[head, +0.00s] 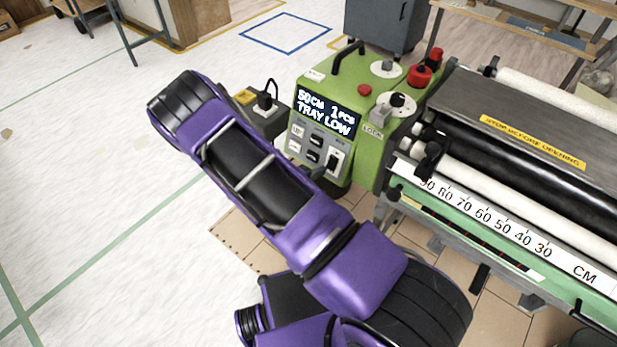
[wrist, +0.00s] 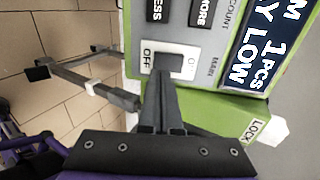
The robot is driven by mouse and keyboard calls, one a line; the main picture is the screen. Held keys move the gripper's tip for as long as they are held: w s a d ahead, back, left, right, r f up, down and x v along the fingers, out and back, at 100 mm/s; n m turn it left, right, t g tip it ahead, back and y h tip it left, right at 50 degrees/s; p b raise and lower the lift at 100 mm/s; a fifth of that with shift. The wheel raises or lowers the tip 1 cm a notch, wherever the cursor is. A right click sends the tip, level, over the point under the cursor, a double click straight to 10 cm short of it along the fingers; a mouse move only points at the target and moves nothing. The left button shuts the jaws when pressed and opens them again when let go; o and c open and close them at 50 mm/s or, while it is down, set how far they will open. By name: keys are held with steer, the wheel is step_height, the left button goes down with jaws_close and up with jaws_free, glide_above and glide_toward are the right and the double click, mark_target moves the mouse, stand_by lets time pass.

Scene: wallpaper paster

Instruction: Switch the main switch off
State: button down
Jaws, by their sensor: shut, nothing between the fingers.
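The main switch (head: 333,161) is a dark rocker on a white plate, low on the front of the green control box (head: 369,149). In the wrist view the main switch (wrist: 170,62) sits between the OFF label and a partly hidden ON label, with MAIN printed beside it. My gripper (wrist: 166,78) is shut and empty, its fingertips right at the switch and overlapping its lower edge. I cannot tell whether they touch it, or which way the rocker is tipped.
The box's display (head: 327,112) reads 50CM 1PCS TRAY LOW. Other buttons (head: 297,130) are close to the switch. Knobs and a red button (head: 365,90) are on top. The roller machine (head: 520,150) stands at right. Open floor lies at left.

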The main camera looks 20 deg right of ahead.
mark_target(333, 162)
steer(key=shift+x, duration=1.65)
steer(key=shift+w+d+f+b, duration=0.1)
steer(key=shift+f+b, duration=0.45)
steer(key=shift+b, duration=0.4)
steer(key=shift+d+f+t+h+b, duration=0.1)
steer(key=shift+t+h+b, duration=0.4)
steer(key=shift+w+d+r+p, duration=0.1)
steer(key=shift+r+p, duration=0.2)
steer(key=shift+r, duration=0.25)
steer(key=shift+w+d+r+p, duration=0.1)
steer(key=shift+d+r+p, duration=0.05)
steer(key=shift+r+p, duration=0.55)
